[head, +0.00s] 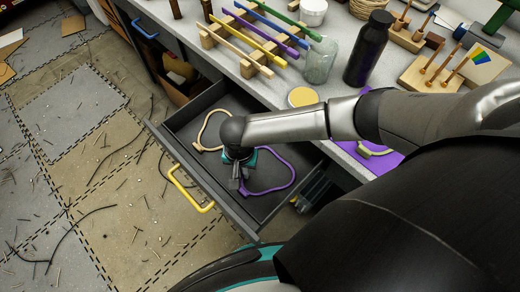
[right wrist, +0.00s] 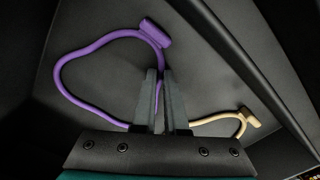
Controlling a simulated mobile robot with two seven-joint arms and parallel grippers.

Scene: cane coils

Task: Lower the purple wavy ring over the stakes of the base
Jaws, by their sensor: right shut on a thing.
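The purple wavy ring (head: 293,172) lies in the open drawer, low beside my right gripper (head: 237,183). In the right wrist view the ring (right wrist: 57,75) has a thick purple block at one end of its loop. The fingers of my right gripper (right wrist: 164,80) are shut on the cord of the ring just below that block. A wooden base (head: 428,78) with upright stakes stands on the worktop at the right. A second staked wooden base (head: 405,38) stands behind it. My left gripper is out of view.
A tan ring (head: 203,125) shares the drawer (head: 190,103), which has raised walls and a yellow handle (head: 190,192). A black bottle (head: 368,48), a glass jar (head: 320,62), a yellow-topped pot (head: 302,97) and a rack with coloured bars (head: 245,62) crowd the worktop.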

